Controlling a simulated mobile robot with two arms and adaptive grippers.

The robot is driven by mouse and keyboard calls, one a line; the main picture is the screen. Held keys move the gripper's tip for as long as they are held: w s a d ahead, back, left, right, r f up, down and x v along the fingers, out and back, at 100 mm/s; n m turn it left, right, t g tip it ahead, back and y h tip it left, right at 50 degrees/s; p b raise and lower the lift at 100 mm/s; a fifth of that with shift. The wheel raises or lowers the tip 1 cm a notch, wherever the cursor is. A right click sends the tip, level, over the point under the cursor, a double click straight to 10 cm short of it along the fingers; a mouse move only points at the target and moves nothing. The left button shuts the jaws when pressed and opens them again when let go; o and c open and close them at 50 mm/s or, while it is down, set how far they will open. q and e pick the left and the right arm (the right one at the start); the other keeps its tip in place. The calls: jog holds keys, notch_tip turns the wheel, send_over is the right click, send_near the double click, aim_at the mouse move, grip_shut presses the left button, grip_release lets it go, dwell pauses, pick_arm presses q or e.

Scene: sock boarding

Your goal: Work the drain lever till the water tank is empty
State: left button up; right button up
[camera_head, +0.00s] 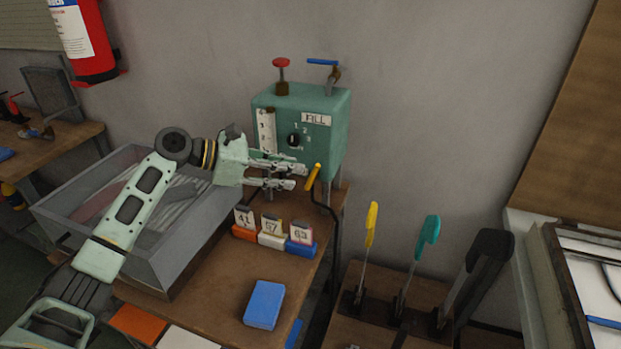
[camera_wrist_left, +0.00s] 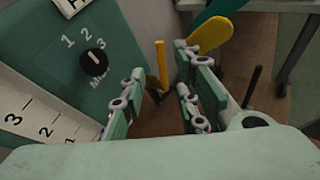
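The green water tank (camera_head: 335,118) stands on the far end of the wooden table. It has a white level gauge (camera_head: 265,131), a FILL label and a black dial (camera_head: 294,140); the dial also shows in the left wrist view (camera_wrist_left: 94,62). I cannot make out the water level. A small yellow-handled lever (camera_head: 314,176) rises beside the tank's lower front, on a dark bent rod; I take it as the drain lever. My left gripper (camera_head: 300,177) is open just left of it. In the left wrist view the yellow handle (camera_wrist_left: 160,62) appears between the parted fingertips, not visibly touched. My right gripper is out of view.
A red-knobbed valve (camera_head: 281,66) and a blue-handled tap (camera_head: 324,63) top the tank. A grey basin (camera_head: 185,262) stands left, under my left arm. Numbered blocks (camera_head: 271,238) and a blue box (camera_head: 264,304) lie on the table. Yellow, teal and black levers (camera_head: 427,237) stand right.

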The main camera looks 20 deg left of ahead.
aim_at(315, 173)
pick_arm(q)
jog(key=x, duration=0.7)
jog(key=shift+w+d+p, duration=0.1)
jog(key=shift+d+p, duration=0.2)
jog(key=shift+p, duration=0.05)
jog(key=shift+d, duration=0.1)
grip_shut()
